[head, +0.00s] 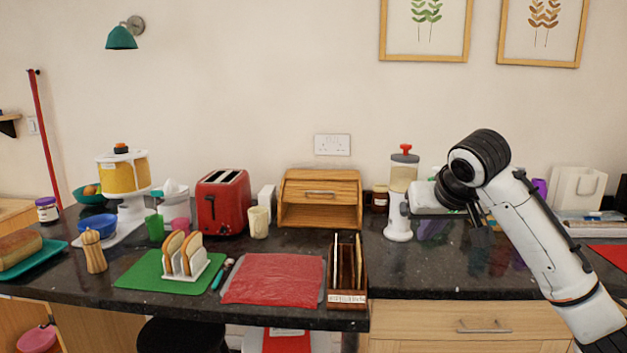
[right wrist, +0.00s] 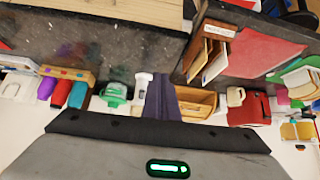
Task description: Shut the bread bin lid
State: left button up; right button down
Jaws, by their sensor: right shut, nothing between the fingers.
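The wooden bread bin (head: 320,220) stands against the back wall in the middle of the counter. Its slatted lid (head: 318,184) has a thin metal handle (head: 320,193) and looks partly raised, with an opening showing below it. In the right wrist view the bin (right wrist: 200,104) is just right of the fingers, partly hidden. My right gripper (head: 481,228) is well to the right of the bin, apart from it and pointing down above the counter. Its fingers (right wrist: 163,98) are together and empty. My left gripper is not in view.
A red toaster (head: 222,203) and cream mug (head: 259,222) stand left of the bin. A lidded dispenser (head: 403,178) and jar (head: 380,199) stand to its right. A wooden rack (head: 346,299) and red cloth (head: 274,278) lie in front. The counter (head: 410,268) is clear at centre right.

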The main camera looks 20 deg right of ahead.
aim_at(332, 192)
jog(key=i, duration=1.7)
